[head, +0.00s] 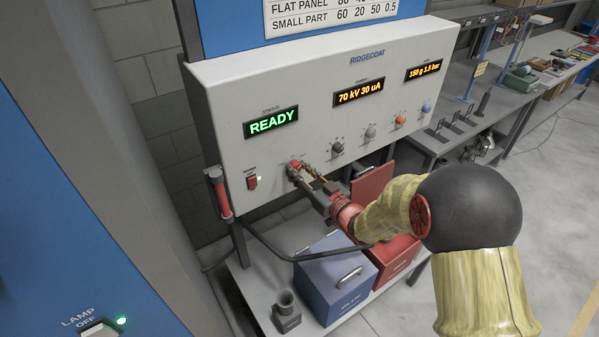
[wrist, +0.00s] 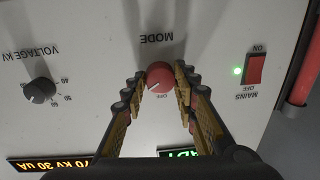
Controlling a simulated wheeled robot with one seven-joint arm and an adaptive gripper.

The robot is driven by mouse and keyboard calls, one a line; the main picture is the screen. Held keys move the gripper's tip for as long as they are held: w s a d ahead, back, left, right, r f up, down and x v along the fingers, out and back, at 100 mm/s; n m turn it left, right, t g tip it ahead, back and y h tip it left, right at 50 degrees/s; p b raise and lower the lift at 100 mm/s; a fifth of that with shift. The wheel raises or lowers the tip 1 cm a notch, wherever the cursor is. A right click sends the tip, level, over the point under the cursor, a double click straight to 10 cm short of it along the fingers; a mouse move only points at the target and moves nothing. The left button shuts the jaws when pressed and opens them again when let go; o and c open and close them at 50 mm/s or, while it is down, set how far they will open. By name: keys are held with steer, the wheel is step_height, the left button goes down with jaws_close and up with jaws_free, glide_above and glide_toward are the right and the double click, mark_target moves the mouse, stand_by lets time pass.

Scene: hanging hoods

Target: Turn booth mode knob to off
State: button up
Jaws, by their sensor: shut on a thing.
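The red mode knob (wrist: 160,74) is on the light grey control panel, under the word MODE in the upside-down wrist view. A small pale mark shows on its lower-left edge there, and a tiny label beside it appears to read OFF. My gripper (wrist: 160,84) has one finger on each side of the knob and is shut on it. In the head view my gripper (head: 301,170) reaches the lower left of the panel, and its fingers hide most of the knob. The status display (head: 271,122) reads READY in green.
The red mains switch (head: 252,182) is left of the knob in the head view, with a green light lit. The voltage knob (head: 337,147) and other knobs are to the right. Blue (head: 335,277) and red (head: 397,258) boxes stand below the panel.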

steer(key=shift+n+b, duration=0.3)
steer(key=n+b, duration=0.2)
steer(key=b, duration=0.1)
steer(key=n+b, duration=0.2)
steer(key=b, duration=0.2)
steer(key=shift+f+n, duration=0.2)
steer(key=shift+n, duration=0.1)
steer(key=n+b, duration=0.4)
steer(key=b, duration=0.1)
steer(key=shift+r+b, duration=0.1)
steer(key=shift+b, duration=0.25)
steer(key=shift+r+n+h+b, duration=0.1)
steer(key=shift+n+h+b, duration=0.2)
steer(key=shift+n+b, duration=0.85)
steer(key=o, duration=1.2)
steer(key=shift+c, duration=0.2)
steer(key=v, duration=1.2)
steer(key=shift+r, duration=0.15)
